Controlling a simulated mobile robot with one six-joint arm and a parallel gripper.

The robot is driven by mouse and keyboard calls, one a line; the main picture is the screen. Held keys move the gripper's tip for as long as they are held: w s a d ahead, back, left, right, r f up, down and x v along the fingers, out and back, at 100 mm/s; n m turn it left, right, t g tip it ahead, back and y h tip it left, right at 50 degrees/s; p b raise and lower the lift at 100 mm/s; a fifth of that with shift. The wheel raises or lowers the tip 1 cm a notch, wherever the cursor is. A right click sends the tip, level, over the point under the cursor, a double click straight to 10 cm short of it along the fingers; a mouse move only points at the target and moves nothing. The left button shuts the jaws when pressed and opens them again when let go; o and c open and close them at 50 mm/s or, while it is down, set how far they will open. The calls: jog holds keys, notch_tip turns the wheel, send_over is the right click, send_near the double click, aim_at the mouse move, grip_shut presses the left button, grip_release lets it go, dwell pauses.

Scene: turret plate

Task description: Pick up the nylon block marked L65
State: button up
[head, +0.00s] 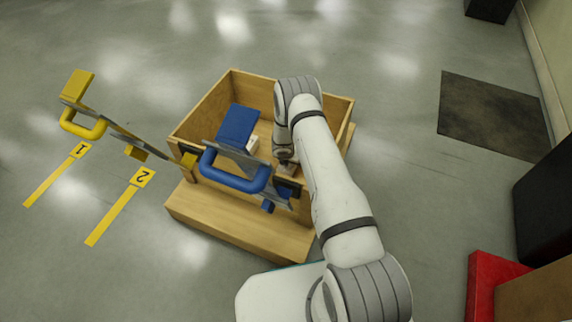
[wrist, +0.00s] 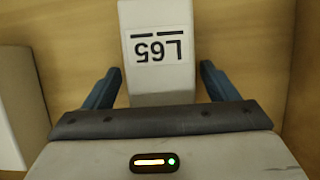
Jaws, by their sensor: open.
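The nylon block marked L65 (wrist: 158,80) is white, with a black-on-white label that reads upside down in the wrist view. My gripper (wrist: 159,72) is open, with one dark blue finger on each side of the block. A gap shows between each finger and the block, and nothing is gripped. In the head view my gripper (head: 286,164) is down inside the wooden crate (head: 190,124), largely hidden by my arm. I cannot make out the L65 label there.
Another pale block (wrist: 18,110) stands at the left in the wrist view. A plate with a blue handle (head: 235,180) lies across the crate's near side. A plate with a yellow handle (head: 82,128) is at left.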

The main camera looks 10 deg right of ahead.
jog(key=c, duration=1.4)
jog(key=shift+r, duration=0.1)
jog(key=shift+c, duration=0.2)
